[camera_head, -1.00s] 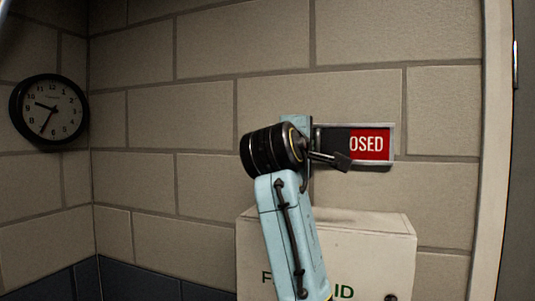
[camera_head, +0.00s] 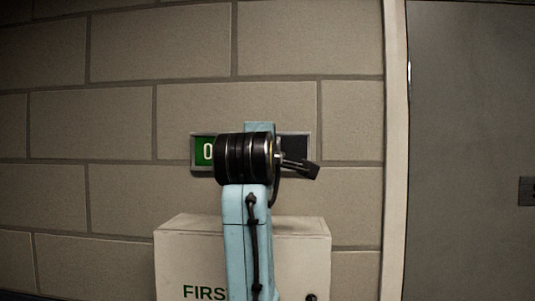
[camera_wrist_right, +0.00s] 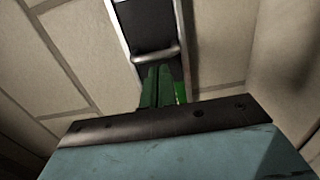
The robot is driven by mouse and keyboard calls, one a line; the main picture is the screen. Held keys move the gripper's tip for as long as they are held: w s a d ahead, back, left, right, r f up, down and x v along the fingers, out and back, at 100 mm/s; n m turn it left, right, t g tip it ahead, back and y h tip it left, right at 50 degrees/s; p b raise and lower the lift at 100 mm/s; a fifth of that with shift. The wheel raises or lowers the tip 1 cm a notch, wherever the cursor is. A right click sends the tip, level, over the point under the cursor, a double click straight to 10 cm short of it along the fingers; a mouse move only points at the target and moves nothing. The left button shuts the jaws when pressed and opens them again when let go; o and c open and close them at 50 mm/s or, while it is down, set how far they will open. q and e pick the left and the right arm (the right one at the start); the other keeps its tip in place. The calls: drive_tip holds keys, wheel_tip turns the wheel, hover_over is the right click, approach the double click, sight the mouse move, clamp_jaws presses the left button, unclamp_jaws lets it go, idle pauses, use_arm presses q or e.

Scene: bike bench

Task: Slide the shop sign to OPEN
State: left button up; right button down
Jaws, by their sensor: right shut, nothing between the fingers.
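The shop sign (camera_head: 204,152) is a metal-framed slider on the block wall. A green panel with a white "O" shows at its left end and a dark panel at its right end; my right arm hides the middle. In the right wrist view, the sign's frame (camera_wrist_right: 184,30) holds a dark panel with a raised bar-like handle (camera_wrist_right: 157,54). My right gripper (camera_wrist_right: 160,72) is shut and empty, its fingertips close beside the handle and over the green part. I cannot tell whether they touch it. My left gripper is not in view.
A white first aid box (camera_head: 300,250) sticks out from the wall below the sign, just behind my right arm. A pale door frame (camera_head: 395,150) and grey door (camera_head: 470,120) stand at the right. The wall left of the sign is clear.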

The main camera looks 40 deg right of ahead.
drive_tip(key=s+a+b, duration=0.2)
drive_tip(key=s+a, duration=0.3)
drive_tip(key=a, duration=0.5)
drive_tip(key=shift+a, duration=0.15)
